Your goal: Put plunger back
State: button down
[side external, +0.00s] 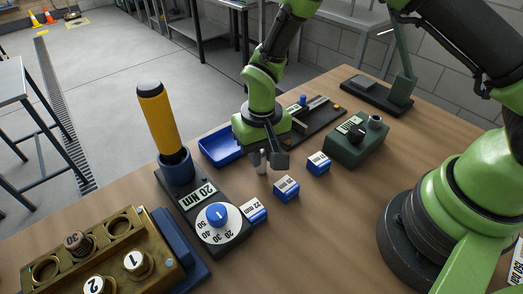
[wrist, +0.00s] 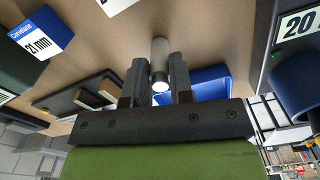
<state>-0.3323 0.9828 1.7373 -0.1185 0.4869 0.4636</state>
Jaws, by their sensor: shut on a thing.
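My gripper (side external: 268,159) is above the middle of the table, pointing down. Its two dark fingers are shut on a small pale grey cylinder, likely the plunger (side external: 262,164). In the wrist view the plunger (wrist: 160,58) sits between the fingers (wrist: 160,84), with a bright round end facing the camera. Whether its far end touches the table is not clear. No empty place for the plunger can be identified with certainty.
A dial unit (side external: 228,238) with a yellow handle (side external: 157,120) in a blue cup stands left. Blue labelled blocks (side external: 286,188) lie close by. A blue tray (side external: 218,150) is behind, a green box (side external: 355,148) right, and a brass block (side external: 60,254) front left.

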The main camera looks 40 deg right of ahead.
jog(key=c, duration=1)
grip_release()
jog(key=shift+f, duration=0.1)
notch_tip(320, 180, up, 12)
jog(key=shift+r, duration=0.2)
jog(key=s+d+r+t+y, duration=0.1)
jog(key=s+d+r+t, duration=0.3)
jog(key=r, duration=0.7)
jog(key=s+d+r+t, duration=0.1)
jog(key=s+d+r, duration=0.1)
jog(key=s, duration=0.4)
jog(key=s+d+r+m+t+y, duration=0.1)
jog(key=s+d+r+t, duration=0.1)
jog(key=s, duration=0.5)
jog(key=shift+r, duration=0.35)
